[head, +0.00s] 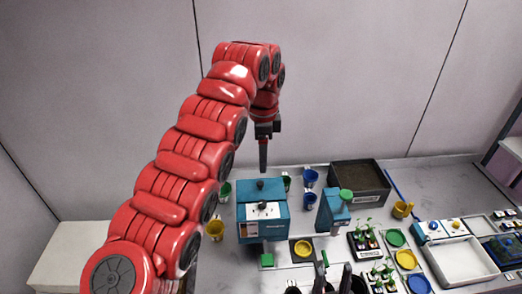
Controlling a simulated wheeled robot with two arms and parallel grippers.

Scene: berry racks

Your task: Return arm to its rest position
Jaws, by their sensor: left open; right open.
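My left arm, red and segmented, comes in from the left and arches high over the work surface. Its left gripper (263,157) points down above the back of the blue-green box, empty. Its fingers overlap from this angle. My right gripper (334,280) shows only as dark fingertips at the bottom edge, apart from each other; the rest of it is out of frame.
The teal machine (262,222) stands below the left gripper. A dark soil-filled tray (358,182), a teal device with a green knob (333,210), seedlings in a black rack (365,239), a yellow cup (215,229) and a white tray (461,262) crowd the counter. The wall behind is bare.

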